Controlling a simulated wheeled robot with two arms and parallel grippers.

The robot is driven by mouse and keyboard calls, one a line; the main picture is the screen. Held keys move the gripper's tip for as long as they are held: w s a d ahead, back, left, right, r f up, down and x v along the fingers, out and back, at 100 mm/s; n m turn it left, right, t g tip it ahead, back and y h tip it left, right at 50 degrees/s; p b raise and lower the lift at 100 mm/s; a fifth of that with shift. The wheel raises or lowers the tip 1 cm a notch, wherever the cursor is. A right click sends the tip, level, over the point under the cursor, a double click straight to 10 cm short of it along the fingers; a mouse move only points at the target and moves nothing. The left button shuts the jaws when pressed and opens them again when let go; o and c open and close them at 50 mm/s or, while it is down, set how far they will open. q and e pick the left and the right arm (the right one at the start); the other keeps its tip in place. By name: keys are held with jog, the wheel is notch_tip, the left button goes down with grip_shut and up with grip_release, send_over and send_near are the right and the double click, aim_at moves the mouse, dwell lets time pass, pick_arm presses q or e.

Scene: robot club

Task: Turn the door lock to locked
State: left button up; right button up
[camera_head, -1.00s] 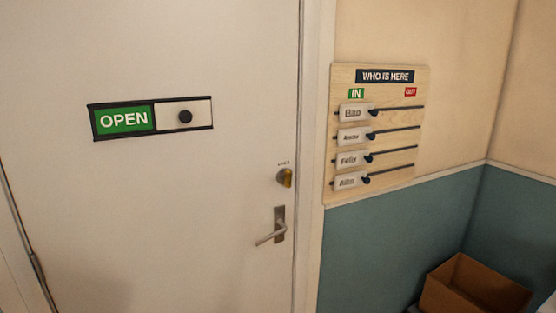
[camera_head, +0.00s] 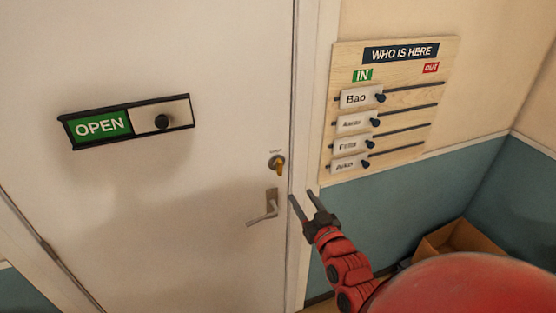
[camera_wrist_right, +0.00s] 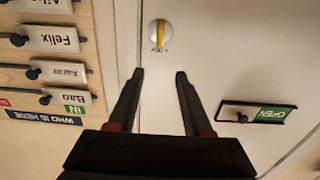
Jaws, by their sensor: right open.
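The door lock (camera_head: 277,164) is a small round turn-knob with a yellow-orange thumb-turn on the white door (camera_head: 225,65), above the lever handle (camera_head: 264,208). In the head view the thumb-turn points about straight down. The right wrist view shows the lock (camera_wrist_right: 160,35) ahead of the fingertips, with its yellow bar lengthwise and small unreadable lettering beside it. My right gripper (camera_head: 306,197) is open and empty, below and to the right of the lock, apart from it. Its two fingers also show in the right wrist view (camera_wrist_right: 160,75). My left gripper is not in view.
A sliding OPEN sign (camera_head: 128,122) is on the door at left. A wooden WHO IS HERE board (camera_head: 408,100) with several name sliders hangs right of the door frame. A cardboard box (camera_head: 462,236) is at the lower right.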

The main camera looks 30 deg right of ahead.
jog(key=b, duration=1.1)
send_near(281, 163)
jog(key=p+x, duration=0.1)
jog(key=x, duration=0.1)
jog(key=p+x, duration=0.2)
jog(key=x, duration=0.1)
jog(key=p+x, duration=0.1)
jog(key=x, duration=0.1)
jog(key=shift+w+d+r, duration=0.1)
jog(key=shift+w+r, duration=0.15)
jog(key=shift+w, duration=0.1)
jog(key=shift+w+d+f+p, duration=0.1)
jog(key=shift+w+p, duration=0.15)
jog(key=shift+w, duration=0.2)
jog(key=shift+w+d+f+p, duration=0.1)
jog(key=shift+w+f+p, duration=0.1)
jog(key=shift+w, duration=0.2)
jog(key=shift+r, duration=0.1)
grip_shut()
